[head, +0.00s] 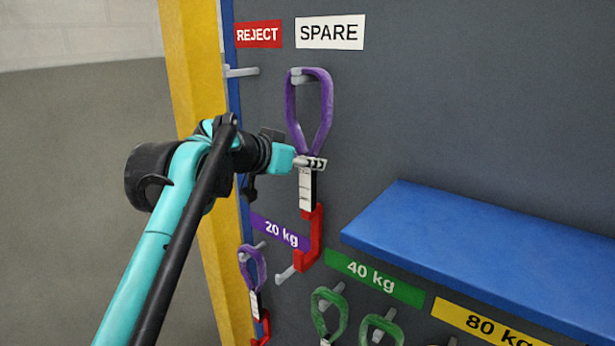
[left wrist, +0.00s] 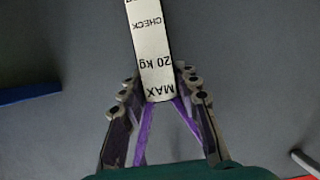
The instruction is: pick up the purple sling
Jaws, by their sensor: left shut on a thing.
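A purple sling (head: 289,110) with a white tag (head: 305,188) and a red hook (head: 317,235) hangs upright below the SPARE label. The top of its loop is at a grey peg (head: 302,76). My left gripper (head: 314,162) is shut on this sling where the loop narrows above the tag. In the left wrist view the fingers (left wrist: 160,92) are on both sides of the purple straps, and the tag (left wrist: 150,45) reads MAX 20 kg. A second purple sling (head: 245,268) hangs lower left, by the 20 kg label. My right gripper is not in view.
A blue shelf (head: 480,250) juts out at the right. Green slings (head: 328,310) hang below the 40 kg label (head: 374,277). A bare peg (head: 240,72) is under the REJECT label (head: 258,34). A yellow post (head: 190,60) stands left of the grey board.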

